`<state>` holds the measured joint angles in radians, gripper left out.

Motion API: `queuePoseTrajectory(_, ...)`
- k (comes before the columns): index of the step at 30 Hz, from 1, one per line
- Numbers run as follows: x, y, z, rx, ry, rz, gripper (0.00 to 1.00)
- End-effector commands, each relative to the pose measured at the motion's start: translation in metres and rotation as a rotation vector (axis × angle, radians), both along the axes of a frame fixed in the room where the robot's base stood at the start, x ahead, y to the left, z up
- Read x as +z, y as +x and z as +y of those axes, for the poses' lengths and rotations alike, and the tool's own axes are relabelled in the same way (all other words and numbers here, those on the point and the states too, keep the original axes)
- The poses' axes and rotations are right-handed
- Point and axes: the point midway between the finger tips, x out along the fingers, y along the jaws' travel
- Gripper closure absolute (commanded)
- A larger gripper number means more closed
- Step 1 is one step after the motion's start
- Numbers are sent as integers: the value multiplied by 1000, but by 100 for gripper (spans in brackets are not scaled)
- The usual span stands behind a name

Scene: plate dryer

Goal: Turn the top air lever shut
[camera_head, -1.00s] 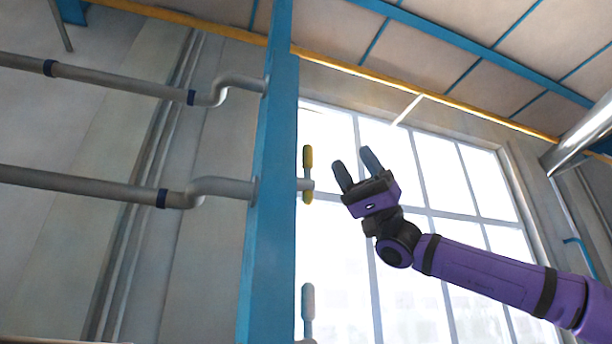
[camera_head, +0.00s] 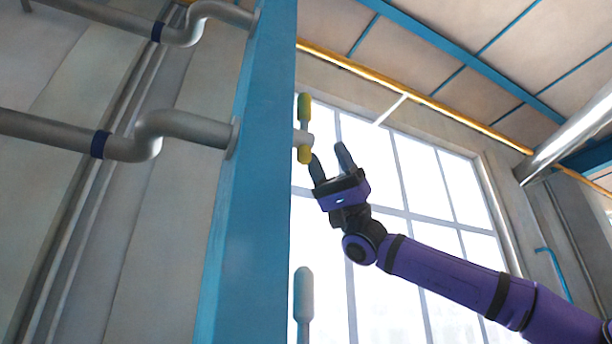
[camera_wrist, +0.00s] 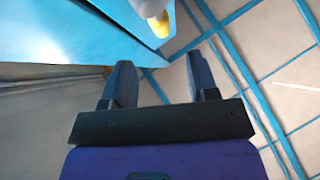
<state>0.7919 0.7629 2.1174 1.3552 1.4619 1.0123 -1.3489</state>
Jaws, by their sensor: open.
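The top lever (camera_head: 305,107) is a yellow-green upright handle on a short grey stem, on the right side of the blue post (camera_head: 252,190). A yellow end of it shows at the top of the wrist view (camera_wrist: 161,25), beyond my fingertips. My gripper (camera_head: 329,155) is open and empty, just below and right of the lever. Its left fingertip is close to the lever's lower end in the head view; I cannot tell whether they touch. A second, grey lever (camera_head: 304,295) stands lower on the same post.
Grey pipes (camera_head: 180,127) enter the post from the left. A large bright window (camera_head: 410,180) is behind my arm. Open space lies to the right of the post.

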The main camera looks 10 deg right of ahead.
Motion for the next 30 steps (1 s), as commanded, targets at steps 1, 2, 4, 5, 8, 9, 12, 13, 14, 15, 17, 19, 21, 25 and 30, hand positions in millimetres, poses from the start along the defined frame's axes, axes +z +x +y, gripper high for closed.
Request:
queuePoseTrajectory(1, 6, -5, 6, 0, 0, -2, 46)
queuePoseTrajectory(2, 10, -8, 9, -1, -2, -3, 46)
queuePoseTrajectory(4, 20, -14, 16, -1, -1, -2, 46)
queuePoseTrajectory(5, 23, -17, 18, 0, 0, -2, 46)
queuePoseTrajectory(8, 36, -25, 27, -1, 0, -4, 46)
queuePoseTrajectory(9, 40, -28, 30, -1, 0, -4, 46)
queuePoseTrajectory(12, 49, -34, 37, 0, 0, -2, 46)
queuePoseTrajectory(13, 52, -36, 39, 0, 0, -2, 46)
queuePoseTrajectory(14, 54, -37, 40, -1, 0, -1, 46)
queuePoseTrajectory(15, 56, -38, 41, -1, 1, -1, 46)
queuePoseTrajectory(17, 58, -40, 43, -2, 0, -1, 46)
queuePoseTrajectory(19, 60, -41, 44, -2, 0, -1, 46)
queuePoseTrajectory(21, 61, -42, 45, -2, 0, -1, 46)
queuePoseTrajectory(25, 61, -42, 45, -1, 0, -1, 46)
queuePoseTrajectory(30, 61, -41, 45, -1, 0, -1, 65)
